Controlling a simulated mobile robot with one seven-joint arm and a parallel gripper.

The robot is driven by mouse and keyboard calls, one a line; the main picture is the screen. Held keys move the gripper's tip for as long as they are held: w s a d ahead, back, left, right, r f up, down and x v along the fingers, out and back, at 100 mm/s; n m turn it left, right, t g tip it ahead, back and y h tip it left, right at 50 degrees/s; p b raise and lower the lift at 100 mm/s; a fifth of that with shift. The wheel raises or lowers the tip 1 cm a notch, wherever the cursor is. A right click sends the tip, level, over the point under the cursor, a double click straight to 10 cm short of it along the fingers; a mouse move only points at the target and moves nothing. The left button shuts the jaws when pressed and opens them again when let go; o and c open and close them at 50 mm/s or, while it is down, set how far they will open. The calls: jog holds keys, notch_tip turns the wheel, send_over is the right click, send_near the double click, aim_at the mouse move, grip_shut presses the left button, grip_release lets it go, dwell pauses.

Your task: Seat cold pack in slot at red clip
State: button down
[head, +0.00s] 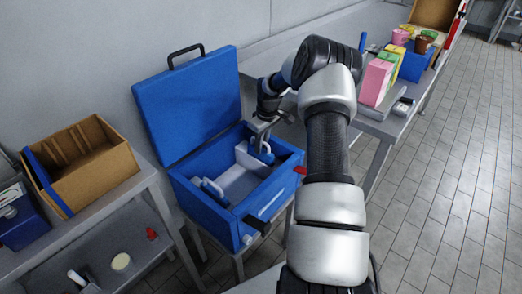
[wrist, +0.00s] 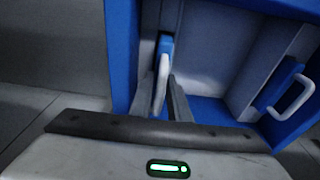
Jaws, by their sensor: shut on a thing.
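The blue cooler (head: 190,190) stands open with a pale inner liner. A blue cold pack with a white handle (head: 263,152) is inside its right end, near the red clip (head: 300,170) on the rim. My gripper (head: 261,136) reaches down from above and is shut on this pack's handle. In the wrist view the fingers (wrist: 168,98) close around the white handle of the blue pack (wrist: 166,45). The pack stands roughly upright against the end wall; its lower part is hidden, so I cannot tell how deep it sits.
A second cold pack (head: 213,192) is at the cooler's left end; it also shows in the wrist view (wrist: 285,92). The raised lid (head: 188,105) stands behind. A cardboard box (head: 80,165) is on the left bench. Coloured cartons (head: 376,82) stand on the right bench.

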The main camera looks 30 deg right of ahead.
jog(key=shift+f, duration=0.95)
jog(key=c, duration=1.7)
grip_release()
jog(key=shift+o, duration=0.2)
jog(key=r+p, duration=0.1)
jog(key=r, duration=0.3)
jog(key=s+r+p, duration=0.1)
jog(key=r, duration=0.3)
jog(key=r+p, duration=0.1)
jog(key=r, duration=0.3)
jog(key=shift+s+d, duration=0.35)
jog(key=shift+r, duration=0.1)
